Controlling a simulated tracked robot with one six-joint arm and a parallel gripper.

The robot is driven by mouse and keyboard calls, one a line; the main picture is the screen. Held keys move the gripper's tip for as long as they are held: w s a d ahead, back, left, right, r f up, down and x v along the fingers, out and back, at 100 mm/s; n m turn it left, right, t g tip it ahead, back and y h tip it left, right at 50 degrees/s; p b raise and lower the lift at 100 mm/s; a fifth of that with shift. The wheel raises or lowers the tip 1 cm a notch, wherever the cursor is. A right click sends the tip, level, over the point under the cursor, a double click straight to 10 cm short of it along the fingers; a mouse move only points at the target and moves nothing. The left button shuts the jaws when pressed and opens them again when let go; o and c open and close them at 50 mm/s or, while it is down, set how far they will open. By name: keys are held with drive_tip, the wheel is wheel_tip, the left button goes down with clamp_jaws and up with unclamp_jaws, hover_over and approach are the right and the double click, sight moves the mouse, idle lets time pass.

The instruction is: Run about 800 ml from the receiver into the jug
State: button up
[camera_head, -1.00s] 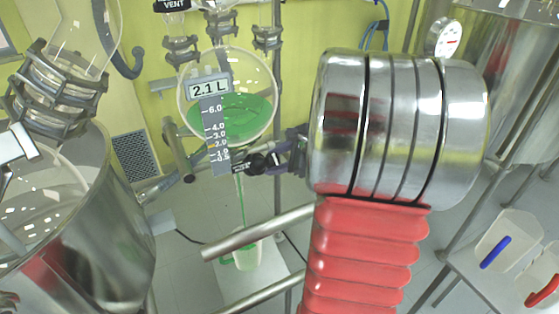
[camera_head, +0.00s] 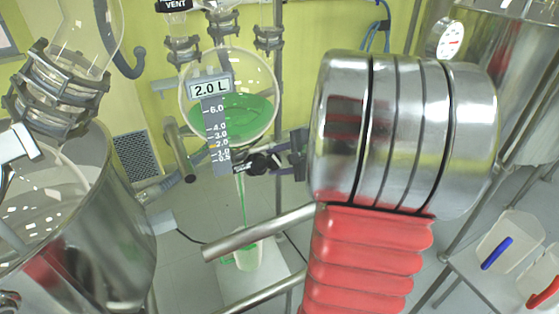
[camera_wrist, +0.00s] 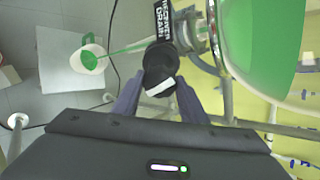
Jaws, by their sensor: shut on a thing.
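The receiver (camera_head: 262,85) is a round glass vessel with green liquid in its lower part. Its display (camera_head: 210,89) reads 2.0 L. The drain valve (camera_head: 262,163) with a black knob sits under it; in the wrist view the knob (camera_wrist: 160,70) is between my fingers. My gripper (camera_wrist: 158,88) is shut on this knob; it also shows in the head view (camera_head: 290,162). A thin green stream (camera_head: 242,200) falls from the drain into the white jug (camera_head: 247,258) below. The jug also shows in the wrist view (camera_wrist: 78,65), with green liquid inside.
A large steel vessel (camera_head: 120,235) stands at the left. My arm fills the right middle. A side table (camera_head: 470,285) at the right holds jugs with a blue handle (camera_head: 496,252) and a red handle (camera_head: 543,292). A metal post (camera_head: 279,60) rises behind the receiver.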

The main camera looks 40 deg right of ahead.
drive_tip(key=shift+a+f, duration=0.25)
drive_tip(key=shift+a, duration=0.1)
drive_tip(key=o, duration=1.1)
drive_tip(key=shift+d+r, duration=0.1)
drive_tip(key=shift+d, duration=0.05)
drive_tip(key=shift+c, duration=0.2)
drive_tip(key=shift+s+d+r, duration=0.1)
drive_tip(key=shift+s+r, duration=0.4)
drive_tip(key=a+v, duration=0.1)
drive_tip(key=v, duration=1.1)
drive_tip(key=shift+s+d, duration=0.25)
drive_tip(key=shift+d, duration=0.25)
